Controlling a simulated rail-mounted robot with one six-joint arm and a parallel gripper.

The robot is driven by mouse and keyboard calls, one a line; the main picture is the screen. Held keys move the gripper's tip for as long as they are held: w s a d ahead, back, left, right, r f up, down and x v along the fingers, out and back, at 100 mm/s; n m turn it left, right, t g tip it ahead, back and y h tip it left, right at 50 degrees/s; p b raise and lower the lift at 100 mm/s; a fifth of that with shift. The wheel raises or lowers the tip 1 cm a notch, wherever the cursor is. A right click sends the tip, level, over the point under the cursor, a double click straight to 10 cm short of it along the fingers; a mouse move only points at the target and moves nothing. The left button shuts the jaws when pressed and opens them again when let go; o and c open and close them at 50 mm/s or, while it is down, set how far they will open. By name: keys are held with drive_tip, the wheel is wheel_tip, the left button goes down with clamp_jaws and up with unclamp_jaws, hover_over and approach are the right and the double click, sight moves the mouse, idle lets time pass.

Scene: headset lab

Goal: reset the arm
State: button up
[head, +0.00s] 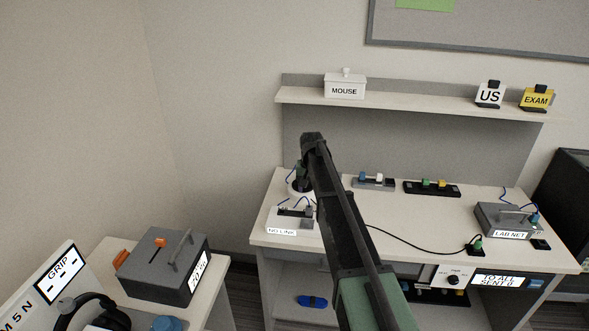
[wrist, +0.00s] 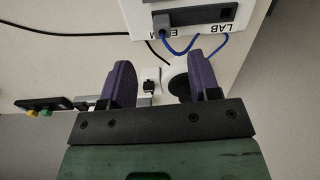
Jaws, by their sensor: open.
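My arm reaches up and away over the desk in the head view, its elbow high over the desk's left part. My gripper (wrist: 162,78) shows in the wrist view with two purple fingers set apart. Nothing is held between them. A white round thing with a dark middle (wrist: 175,80) shows past the right finger and is partly hidden by it. In the head view the gripper's fingers are hidden or too small to make out.
The desk (head: 400,236) carries a NO LINK box (head: 282,232), a LAB NET box (head: 508,236), a grey strip (head: 384,186), a black strip (head: 432,189) and a black cable (head: 420,241). A shelf (head: 420,105) hangs above. A grey box (head: 160,275) stands at lower left.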

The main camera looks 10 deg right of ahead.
drive_tip(key=s+a+n, duration=0.1)
drive_tip(key=s+a, duration=0.2)
drive_tip(key=s, duration=0.9)
drive_tip(key=s+a+n, duration=0.1)
drive_tip(key=s+a, duration=0.2)
drive_tip(key=s, duration=0.9)
drive_tip(key=s+a+n, duration=0.1)
drive_tip(key=s+a, duration=0.2)
drive_tip(key=s, duration=0.9)
drive_tip(key=shift+s+a+n, duration=0.2)
drive_tip(key=shift+s+n, duration=0.1)
drive_tip(key=shift+n, duration=0.1)
